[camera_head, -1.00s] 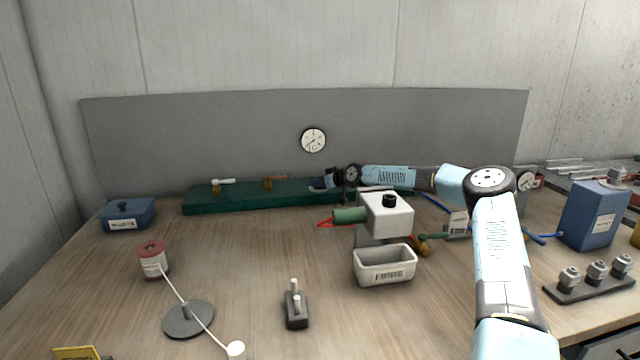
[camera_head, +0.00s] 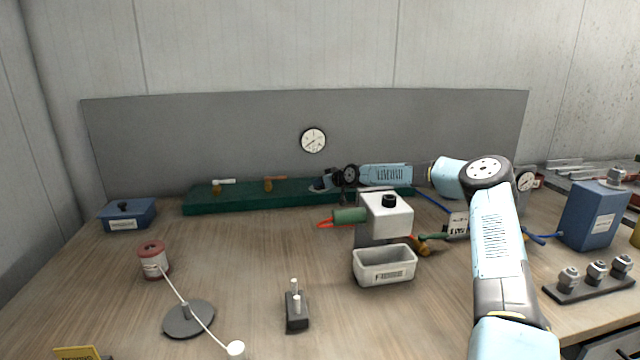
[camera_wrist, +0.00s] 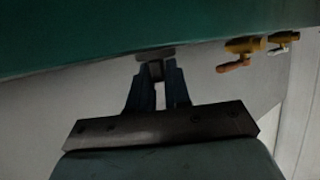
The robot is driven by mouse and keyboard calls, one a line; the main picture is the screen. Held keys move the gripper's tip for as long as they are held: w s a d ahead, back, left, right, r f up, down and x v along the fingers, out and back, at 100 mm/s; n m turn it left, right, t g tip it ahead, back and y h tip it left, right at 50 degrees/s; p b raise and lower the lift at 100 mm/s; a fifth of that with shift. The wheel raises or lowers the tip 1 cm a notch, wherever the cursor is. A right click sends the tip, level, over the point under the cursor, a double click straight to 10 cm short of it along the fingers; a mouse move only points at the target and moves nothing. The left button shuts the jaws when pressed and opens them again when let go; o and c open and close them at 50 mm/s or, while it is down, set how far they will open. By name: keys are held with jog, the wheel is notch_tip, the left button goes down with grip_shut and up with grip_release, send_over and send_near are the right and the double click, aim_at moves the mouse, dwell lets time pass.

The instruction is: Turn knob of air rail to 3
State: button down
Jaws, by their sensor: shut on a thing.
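The air rail (camera_head: 245,198) is a long green box along the back of the table. It fills the top of the wrist view (camera_wrist: 90,30). In the wrist view my fingertips (camera_wrist: 156,72) are shut on a small dark grey knob (camera_wrist: 155,68) close to the rail's edge. The fingers hide most of the knob, and no number can be read. One valve has an orange handle (camera_head: 274,178), the other a white handle (camera_head: 224,181).
A round white dial (camera_head: 313,141) is on the grey back panel. A white and green device (camera_head: 388,216) and a labelled grey tray (camera_head: 385,268) stand in front of my forearm. A blue box (camera_head: 128,215) is at the left.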

jog(key=shift+s+a+f+m+t+h, duration=0.3)
jog(key=shift+f+m+h, duration=0.2)
jog(key=shift+m, duration=0.1)
jog(key=shift+w+d, duration=0.1)
jog(key=shift+d, duration=0.15)
jog(key=c, duration=1.2)
grip_release()
jog(key=shift+o, duration=0.2)
jog(key=shift+r, duration=0.1)
jog(key=shift+d+m, duration=0.2)
jog(key=shift+m, duration=0.1)
jog(key=shift+s+d+r, duration=0.1)
jog(key=shift+s+d, duration=0.05)
jog(key=shift+s, duration=0.05)
jog(key=v, duration=1.3)
jog(key=shift+s+a+r, duration=0.25)
jog(key=shift+a, duration=0.15)
jog(key=shift+c, duration=0.4)
